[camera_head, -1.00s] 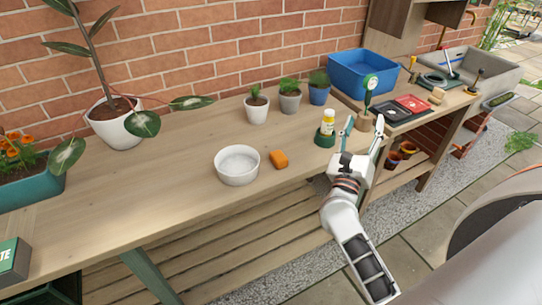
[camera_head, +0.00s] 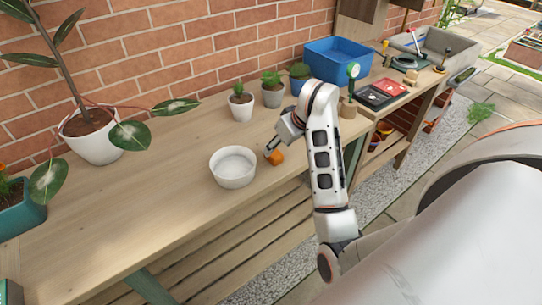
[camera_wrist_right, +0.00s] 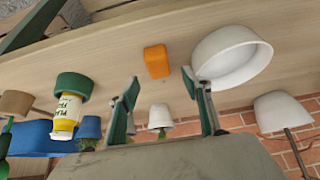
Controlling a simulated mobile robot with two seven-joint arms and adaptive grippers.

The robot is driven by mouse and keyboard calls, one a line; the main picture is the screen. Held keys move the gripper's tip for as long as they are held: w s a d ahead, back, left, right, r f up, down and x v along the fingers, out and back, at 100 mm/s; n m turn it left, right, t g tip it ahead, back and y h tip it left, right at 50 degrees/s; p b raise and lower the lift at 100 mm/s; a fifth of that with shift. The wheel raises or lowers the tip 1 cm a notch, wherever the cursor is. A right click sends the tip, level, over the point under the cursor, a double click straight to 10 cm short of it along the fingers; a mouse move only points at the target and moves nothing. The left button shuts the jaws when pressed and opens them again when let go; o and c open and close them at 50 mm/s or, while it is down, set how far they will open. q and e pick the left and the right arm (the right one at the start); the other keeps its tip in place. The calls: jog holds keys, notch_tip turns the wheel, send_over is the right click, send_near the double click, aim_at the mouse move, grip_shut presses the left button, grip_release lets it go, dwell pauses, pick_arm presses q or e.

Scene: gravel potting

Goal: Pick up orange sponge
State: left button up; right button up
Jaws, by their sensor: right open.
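The orange sponge (camera_head: 277,158) lies on the wooden bench just right of the white bowl (camera_head: 233,168). My right gripper (camera_head: 270,149) is over the bench at the sponge and partly overlaps it in the head view. In the right wrist view the sponge (camera_wrist_right: 156,61) shows whole, between the lines of the two spread fingers and beyond their tips. That gripper (camera_wrist_right: 162,82) is open with nothing between its fingers. The white bowl (camera_wrist_right: 232,55) is close to one fingertip in this view; I cannot tell whether they touch. My left gripper is not in view.
Small potted plants (camera_head: 241,105) stand behind, near the brick wall. A blue bin (camera_head: 338,62) is farther right. The bench's left front is clear.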

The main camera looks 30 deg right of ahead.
aim_at(274, 156)
jog(key=b+x, duration=0.1)
jog(key=x, duration=0.5)
jog(key=shift+w+d+f, duration=0.1)
jog(key=shift+f, duration=0.15)
jog(key=c, duration=1)
